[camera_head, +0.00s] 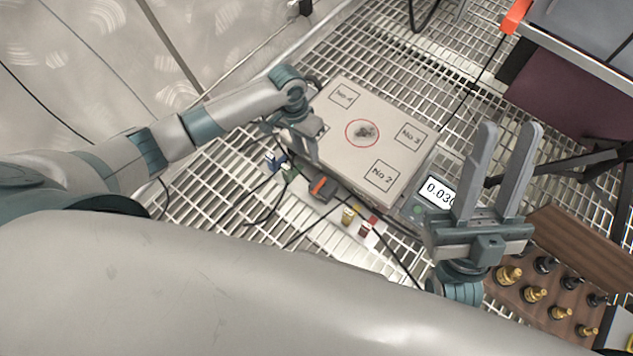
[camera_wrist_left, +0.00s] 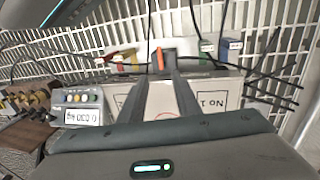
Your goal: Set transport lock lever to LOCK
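A dark lever block with an orange tip, likely the transport lock lever (camera_head: 321,187), sits at the near side of the beige box (camera_head: 347,108). Its orange part also shows in the left wrist view (camera_wrist_left: 158,58), just beyond the fingertips. My left gripper (camera_head: 310,153) points down beside the box's near left edge, close to the lever. In the wrist view its fingers (camera_wrist_left: 161,78) stand apart with the box face between them; nothing is seen held. Lever markings are not readable. My right gripper (camera_head: 509,128) is open and empty, fingers up, right of the box.
A meter with a digital display (camera_head: 438,191) stands at the box's right. A wooden board with several black and gold pieces (camera_head: 545,270) lies at the lower right. Small coloured blocks and cables (camera_head: 358,222) lie on the grated floor near the lever. A maroon panel (camera_head: 560,95) is upper right.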

